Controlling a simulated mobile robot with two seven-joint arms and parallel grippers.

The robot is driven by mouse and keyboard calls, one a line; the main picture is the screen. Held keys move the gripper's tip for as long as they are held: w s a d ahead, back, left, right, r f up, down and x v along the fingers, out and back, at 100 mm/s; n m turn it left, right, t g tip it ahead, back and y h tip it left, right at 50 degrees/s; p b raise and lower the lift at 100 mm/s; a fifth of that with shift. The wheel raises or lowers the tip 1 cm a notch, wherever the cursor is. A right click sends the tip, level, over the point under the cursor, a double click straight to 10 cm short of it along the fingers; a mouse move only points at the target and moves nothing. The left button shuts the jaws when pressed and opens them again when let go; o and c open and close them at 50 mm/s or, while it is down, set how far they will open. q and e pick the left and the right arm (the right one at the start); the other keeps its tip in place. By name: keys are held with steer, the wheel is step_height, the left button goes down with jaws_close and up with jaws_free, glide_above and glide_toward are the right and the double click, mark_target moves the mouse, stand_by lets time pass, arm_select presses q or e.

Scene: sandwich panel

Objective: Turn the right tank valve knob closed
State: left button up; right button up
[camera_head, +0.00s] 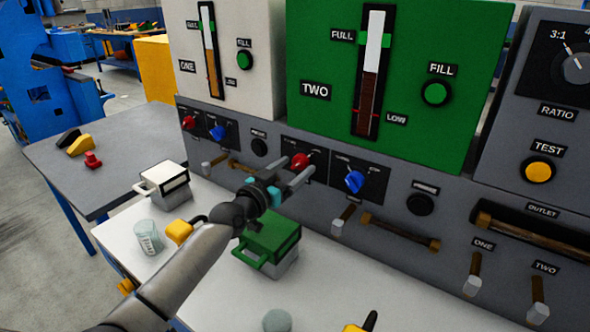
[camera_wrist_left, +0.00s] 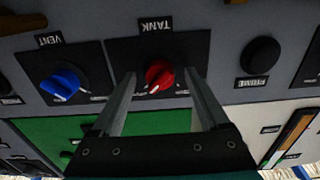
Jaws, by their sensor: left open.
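The right tank valve knob (camera_head: 300,160) is red and sits on a dark plate below the green TWO panel. My left gripper (camera_head: 297,174) is open in front of it. In the left wrist view, which is upside down, the red knob (camera_wrist_left: 159,74) under the TANK label shows between the tips of the two fingers (camera_wrist_left: 160,84). One finger is on each side of it. I cannot tell whether either finger touches it. A white pointer mark shows on the knob. My right gripper is in neither view.
A blue vent knob (camera_head: 355,181) is close on the right, and a black prime button (camera_head: 259,147) is on the left. Another red knob (camera_head: 189,122) belongs to panel ONE. Below my gripper, a green-lidded container (camera_head: 272,236) stands on the white table (camera_head: 215,300).

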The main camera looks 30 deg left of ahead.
arm_select(q)
steer(key=shift+w+d, duration=0.1)
steer(key=shift+w, duration=0.3)
jaws_close()
stand_by(0.5)
